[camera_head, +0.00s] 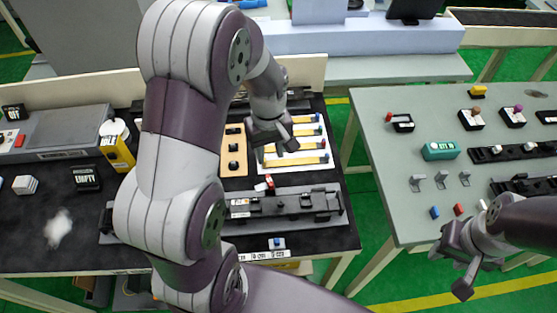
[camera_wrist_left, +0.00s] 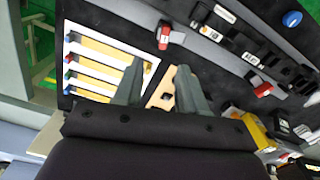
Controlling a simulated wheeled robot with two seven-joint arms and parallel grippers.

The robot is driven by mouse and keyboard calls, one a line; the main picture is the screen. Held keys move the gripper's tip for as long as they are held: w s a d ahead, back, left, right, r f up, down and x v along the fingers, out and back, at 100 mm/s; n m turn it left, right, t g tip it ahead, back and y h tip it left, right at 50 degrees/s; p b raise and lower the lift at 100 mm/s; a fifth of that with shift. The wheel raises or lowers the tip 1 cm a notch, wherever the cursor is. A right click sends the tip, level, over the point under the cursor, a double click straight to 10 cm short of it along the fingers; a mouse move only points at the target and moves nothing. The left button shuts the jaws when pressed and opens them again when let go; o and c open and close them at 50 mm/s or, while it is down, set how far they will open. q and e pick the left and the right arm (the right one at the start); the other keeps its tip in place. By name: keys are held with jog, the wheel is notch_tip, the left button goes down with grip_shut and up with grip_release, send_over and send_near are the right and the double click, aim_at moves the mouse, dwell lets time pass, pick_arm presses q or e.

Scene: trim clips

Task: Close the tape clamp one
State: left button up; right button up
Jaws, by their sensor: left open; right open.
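A small clamp with a red lever (camera_head: 269,183) is at the back edge of the long black fixture (camera_head: 290,204) in the head view. In the left wrist view, a red-levered clamp (camera_wrist_left: 164,36) stands up from the dark table, and a second red lever (camera_wrist_left: 262,89) is on the fixture. I cannot tell which is clamp one. My left gripper (camera_head: 274,138) is open and empty above the white board, behind the fixture; its fingers (camera_wrist_left: 158,88) also show in the left wrist view. My right gripper (camera_head: 466,268) is empty and open, by the grey table's front edge.
A white board (camera_head: 262,158) holds yellow strips beside a tan block (camera_head: 234,150). A yellow dispenser (camera_head: 118,155) and a black box marked EMPTY (camera_head: 87,178) are at the left. The grey table (camera_head: 400,165) carries clips and small parts. My left arm hides part of the dark table.

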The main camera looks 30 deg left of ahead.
pick_arm(q)
send_over(270, 180)
jog(key=s, duration=0.1)
notch_tip(270, 180, down, 4)
jog(key=shift+f+p, duration=0.1)
jog(key=shift+p, duration=0.2)
jog(key=f, duration=0.3)
jog(key=w+f, duration=0.1)
jog(key=f, duration=0.2)
jog(key=shift+w+a+p, duration=0.1)
jog(key=shift+w+p, duration=0.1)
jog(key=shift+p, duration=0.1)
jog(key=shift+s, duration=0.35)
jog(key=shift+w, duration=0.15)
grip_shut()
pick_arm(e)
jog(key=shift+s+d+r, duration=0.1)
jog(key=shift+s+r, duration=0.45)
jog(key=shift+r, duration=0.15)
